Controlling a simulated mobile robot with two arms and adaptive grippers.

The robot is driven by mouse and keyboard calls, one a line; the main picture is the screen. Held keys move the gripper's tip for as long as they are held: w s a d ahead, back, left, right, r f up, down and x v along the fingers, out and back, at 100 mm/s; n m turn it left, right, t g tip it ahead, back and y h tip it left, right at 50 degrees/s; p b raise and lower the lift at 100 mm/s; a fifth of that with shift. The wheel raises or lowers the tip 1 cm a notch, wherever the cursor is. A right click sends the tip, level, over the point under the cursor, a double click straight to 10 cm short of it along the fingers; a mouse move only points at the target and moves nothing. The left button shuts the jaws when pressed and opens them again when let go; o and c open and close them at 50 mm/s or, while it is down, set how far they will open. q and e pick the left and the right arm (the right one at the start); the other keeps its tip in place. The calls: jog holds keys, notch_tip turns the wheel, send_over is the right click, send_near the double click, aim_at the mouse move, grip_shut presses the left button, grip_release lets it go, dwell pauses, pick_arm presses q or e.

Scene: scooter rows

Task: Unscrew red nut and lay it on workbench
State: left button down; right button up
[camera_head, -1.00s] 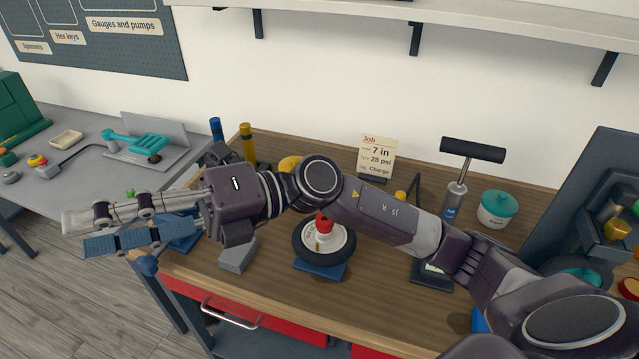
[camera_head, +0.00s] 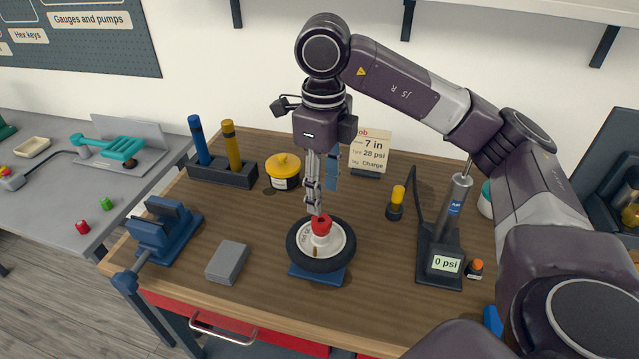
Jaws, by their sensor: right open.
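The red nut (camera_head: 321,224) sits on top of the white hub of a small wheel with a black tyre (camera_head: 300,258). The wheel lies flat on a blue stand (camera_head: 318,276) on the wooden workbench (camera_head: 385,275). My right gripper (camera_head: 322,203) points down just above and behind the red nut. It is open, and nothing shows between its fingers. Whether a fingertip touches the nut cannot be told. My left gripper is not in view.
A grey block (camera_head: 227,262) and a blue vise (camera_head: 163,232) lie left of the wheel. A pump with a gauge (camera_head: 440,262) stands to the right. A yellow-lidded jar (camera_head: 283,172) and job card (camera_head: 371,152) are behind. Bare bench surrounds the wheel stand.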

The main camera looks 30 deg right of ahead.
aim_at(322, 221)
jog(key=shift+f+p, duration=0.5)
jog(key=shift+f, duration=2.7)
jog(key=shift+a+r, duration=0.1)
jog(key=c, duration=1)
jog(key=shift+n+b, duration=0.55)
jog(key=shift+n, duration=0.35)
jog(key=n+b, duration=0.2)
jog(key=n, duration=0.3)
jog(key=shift+n, duration=0.3)
jog(key=n+b, duration=0.4)
jog(key=n, duration=1)
jog(key=shift+r, duration=0.1)
